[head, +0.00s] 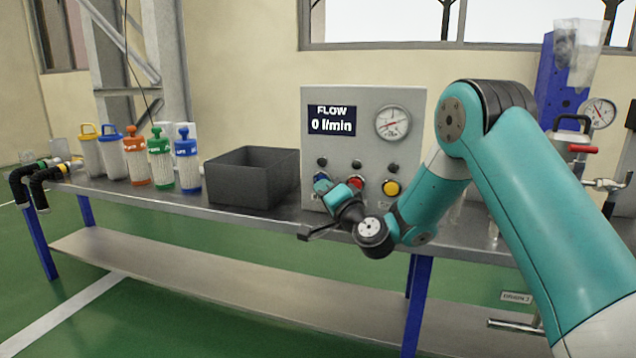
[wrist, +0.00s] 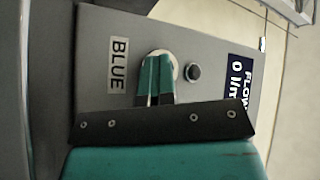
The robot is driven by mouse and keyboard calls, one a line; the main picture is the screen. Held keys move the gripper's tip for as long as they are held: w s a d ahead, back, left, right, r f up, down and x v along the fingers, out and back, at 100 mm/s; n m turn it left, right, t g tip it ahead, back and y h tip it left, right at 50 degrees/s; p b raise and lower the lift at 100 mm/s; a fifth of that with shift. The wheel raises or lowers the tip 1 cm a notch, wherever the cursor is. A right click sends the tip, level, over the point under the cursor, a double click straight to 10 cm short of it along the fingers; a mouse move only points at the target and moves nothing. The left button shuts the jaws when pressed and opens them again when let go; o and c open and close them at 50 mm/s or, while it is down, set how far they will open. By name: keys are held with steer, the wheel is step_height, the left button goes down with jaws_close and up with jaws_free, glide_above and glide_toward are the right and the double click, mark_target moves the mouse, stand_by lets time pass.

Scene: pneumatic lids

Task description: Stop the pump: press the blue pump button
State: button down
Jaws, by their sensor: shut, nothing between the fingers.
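The grey control panel (head: 350,150) stands on the bench, with the blue pump button (head: 320,178) at the left of its lower row. My gripper (head: 325,186) is shut and empty, its fingertips at the blue button. In the wrist view the shut teal fingers (wrist: 157,64) cover most of the button; part of a pale ring shows around their tips. The label BLUE (wrist: 118,65) is beside them. I cannot tell whether the fingertips touch the button or whether it is pushed in. The display (head: 331,120) reads FLOW 0 l/min.
A red button (head: 355,182) and a yellow button (head: 392,188) are right of the blue one. A round gauge (head: 393,122) is above. A dark open box (head: 250,178) and several capped filter bottles (head: 160,160) stand left on the bench. My arm covers the bench's right part.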

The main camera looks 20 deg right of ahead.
steer(key=shift+m+t+h, duration=0.3)
steer(key=shift+m+h, duration=0.1)
steer(key=shift+h, duration=0.5)
steer(key=d, duration=0.4)
steer(key=shift+w+d+f, duration=0.2)
steer(key=shift+s+a+f+b, duration=0.1)
steer(key=shift+s+a+b, duration=0.5)
steer(key=shift+b, duration=0.2)
steer(key=shift+s+a+b, duration=0.15)
steer(key=shift+s+b, duration=0.25)
steer(key=shift+s, duration=0.35)
steer(key=shift+s+a+b, duration=0.3)
steer(key=shift+s+a, duration=0.3)
steer(key=shift+s+a+r, duration=0.2)
steer(key=shift+a, duration=0.15)
